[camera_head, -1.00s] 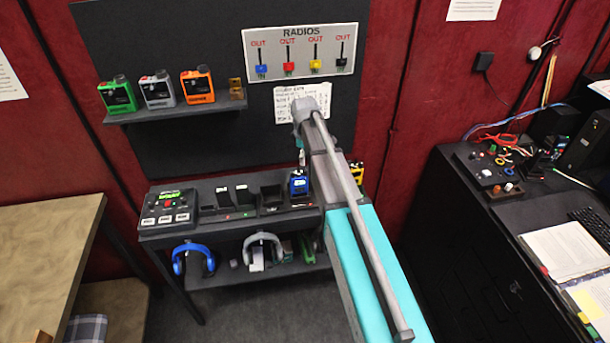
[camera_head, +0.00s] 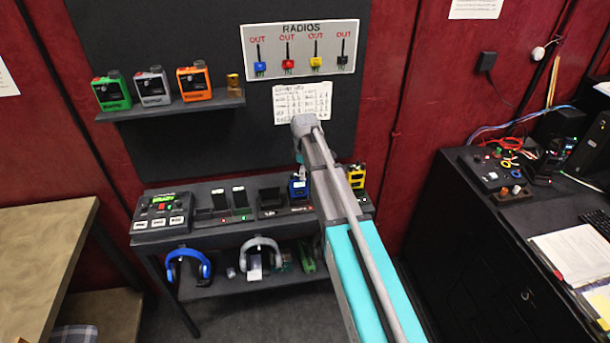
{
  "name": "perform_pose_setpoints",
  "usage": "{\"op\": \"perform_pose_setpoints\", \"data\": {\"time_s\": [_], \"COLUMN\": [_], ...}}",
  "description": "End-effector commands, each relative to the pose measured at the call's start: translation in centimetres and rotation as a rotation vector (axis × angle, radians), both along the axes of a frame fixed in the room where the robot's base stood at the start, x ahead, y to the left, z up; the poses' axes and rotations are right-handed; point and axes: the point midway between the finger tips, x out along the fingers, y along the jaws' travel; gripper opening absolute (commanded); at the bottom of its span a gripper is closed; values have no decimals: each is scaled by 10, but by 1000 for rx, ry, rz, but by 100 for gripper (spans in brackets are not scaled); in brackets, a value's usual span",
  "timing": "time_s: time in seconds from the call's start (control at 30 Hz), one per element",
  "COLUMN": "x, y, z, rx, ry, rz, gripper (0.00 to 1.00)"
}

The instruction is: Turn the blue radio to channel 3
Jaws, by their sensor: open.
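The blue radio (camera_head: 298,187) stands upright in the charger row on the black bench, right of the middle. My arm passes just right of it and ends above it. My gripper (camera_head: 300,157) is small in the picture, just above the blue radio and pointing down; its fingers are partly hidden behind my wrist. I cannot tell whether it touches the radio. The radio's channel knob and its setting are too small to read.
A yellow radio (camera_head: 356,176) stands right of my arm. Green (camera_head: 111,92), grey (camera_head: 152,87) and orange (camera_head: 194,82) radios sit on a wall shelf. A cluttered black desk (camera_head: 455,215) is at the right.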

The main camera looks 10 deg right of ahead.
Motion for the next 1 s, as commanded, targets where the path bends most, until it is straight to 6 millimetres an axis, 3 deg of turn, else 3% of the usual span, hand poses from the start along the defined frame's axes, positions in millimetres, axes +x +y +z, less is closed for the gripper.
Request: {"op": "perform_pose_setpoints", "data": {"time_s": [0.37, 0.67, 1.0], "x": [0, 0, 0], "y": [0, 0, 0], "z": [-1, -1, -1], "rx": [0, 0, 0], "ry": [0, 0, 0], "rz": [0, 0, -21], "gripper": [57, 1, 0]}}
